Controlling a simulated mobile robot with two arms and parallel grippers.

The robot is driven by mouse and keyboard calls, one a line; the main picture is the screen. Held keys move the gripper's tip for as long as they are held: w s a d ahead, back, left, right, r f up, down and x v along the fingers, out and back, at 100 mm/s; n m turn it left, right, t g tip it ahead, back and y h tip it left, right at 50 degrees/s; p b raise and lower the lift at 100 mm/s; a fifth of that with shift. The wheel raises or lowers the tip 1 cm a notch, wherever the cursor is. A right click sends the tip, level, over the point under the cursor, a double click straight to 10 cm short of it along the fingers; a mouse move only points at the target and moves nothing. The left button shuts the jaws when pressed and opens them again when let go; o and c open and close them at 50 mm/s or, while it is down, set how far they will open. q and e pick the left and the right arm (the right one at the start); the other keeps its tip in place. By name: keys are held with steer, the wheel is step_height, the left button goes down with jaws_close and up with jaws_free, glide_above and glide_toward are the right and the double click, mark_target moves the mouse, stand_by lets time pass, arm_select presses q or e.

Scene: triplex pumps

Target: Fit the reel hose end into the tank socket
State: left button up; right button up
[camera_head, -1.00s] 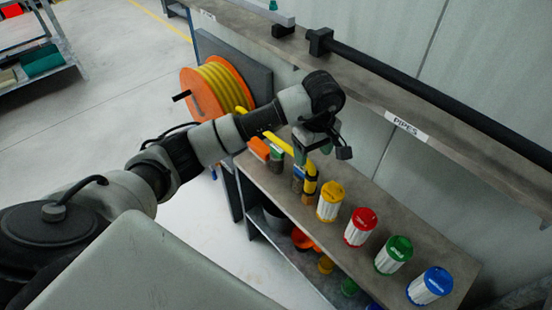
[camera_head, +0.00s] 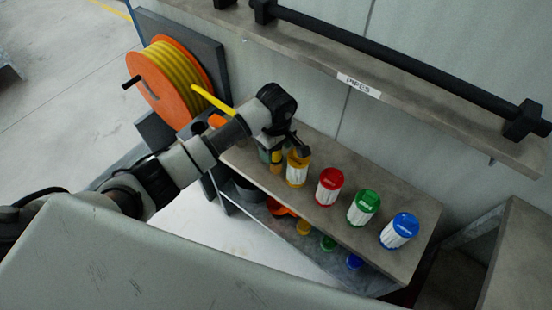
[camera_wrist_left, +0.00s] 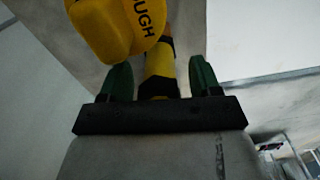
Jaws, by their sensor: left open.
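A yellow hose (camera_head: 212,100) comes off the orange reel (camera_head: 165,80) and runs behind my left arm in the head view. My left gripper (camera_head: 280,150) is above the shelf top beside the yellow-lidded canister (camera_head: 297,168). In the left wrist view, the green fingers of my left gripper (camera_wrist_left: 160,80) stand apart on either side of a yellow hose end (camera_wrist_left: 160,62) with black bands. Gaps show between the fingers and the hose. The yellow canister top (camera_wrist_left: 112,28), with partly visible lettering, is just beyond. I cannot make out the tank socket. My right gripper is not in view.
Red (camera_head: 328,187), green (camera_head: 363,208) and blue (camera_head: 400,230) lidded canisters stand in a row on the shelf top (camera_head: 385,268). A ledge labelled PIPES (camera_head: 358,86) with a long black pipe (camera_head: 400,65) runs along the wall above.

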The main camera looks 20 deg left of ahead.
arm_select(q)
steer(key=shift+f, duration=0.1)
jaws_close()
stand_by(0.3)
steer(key=shift+s+a+r, duration=0.1)
steer(key=shift+r, duration=0.55)
step_height(320, 180, up, 6)
steer(key=shift+f+b, duration=0.2)
steer(key=shift+b, duration=0.15)
steer(key=s+a+b, duration=0.1)
steer(key=s+a, duration=0.2)
steer(key=s, duration=0.6)
steer(key=s+a+b, duration=0.1)
steer(key=s+a, duration=0.2)
steer(key=s, duration=0.6)
steer(key=shift+s+a+r, duration=0.15)
steer(key=shift+s+a, duration=0.15)
steer(key=shift+a, duration=0.05)
